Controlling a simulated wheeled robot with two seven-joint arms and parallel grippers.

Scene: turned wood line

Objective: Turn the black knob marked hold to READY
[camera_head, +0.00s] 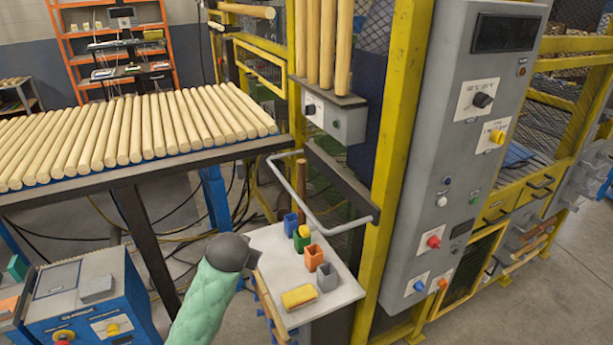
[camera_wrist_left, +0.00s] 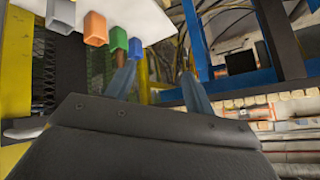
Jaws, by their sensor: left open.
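One black knob (camera_head: 483,99) sits on a white label plate high on the grey control panel (camera_head: 462,150). Another black knob (camera_head: 310,109) is on a small grey box under the upright wooden rods. The lettering is too small to read, so I cannot tell which is marked hold, nor how either is set. My left arm, in a green sleeve with a dark wrist, rises at the bottom of the head view, left of the small table and well away from both knobs. In the left wrist view my left gripper (camera_wrist_left: 158,76) is open and empty. My right gripper is not in view.
The small white table (camera_head: 265,240) holds several coloured cups and a yellow sponge-like block (camera_head: 299,296). A bent grey rail (camera_head: 322,222) stands above it. A yellow post (camera_head: 400,150) borders the panel. A rack of wooden rods (camera_head: 130,128) fills the left.

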